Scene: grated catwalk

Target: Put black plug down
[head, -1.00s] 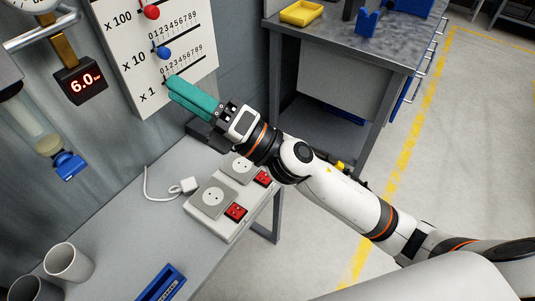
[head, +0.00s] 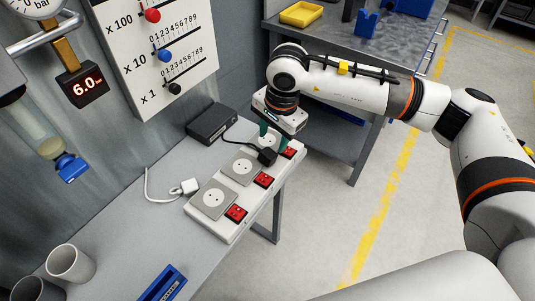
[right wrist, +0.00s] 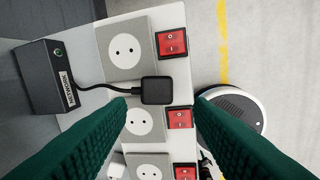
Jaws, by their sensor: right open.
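The black plug (head: 267,156) is at the white power strip (head: 226,231), beside the gap between the far and middle sockets. In the right wrist view the plug (right wrist: 157,90) covers no socket face fully; I cannot tell whether it rests on the strip. Its cable runs to a black box (head: 211,122) with a green light. My right gripper (head: 273,143) points down over the strip's far end. Its green fingers (right wrist: 160,108) are open and apart, on either side of the plug, with visible gaps. My left gripper is not in view.
Red switches (head: 236,212) line the strip's right side. A white plug (head: 189,187) with a cord lies left of it. Two cups (head: 70,262) and a blue tray (head: 163,284) are nearer. A panel with sliders (head: 155,50) hangs behind.

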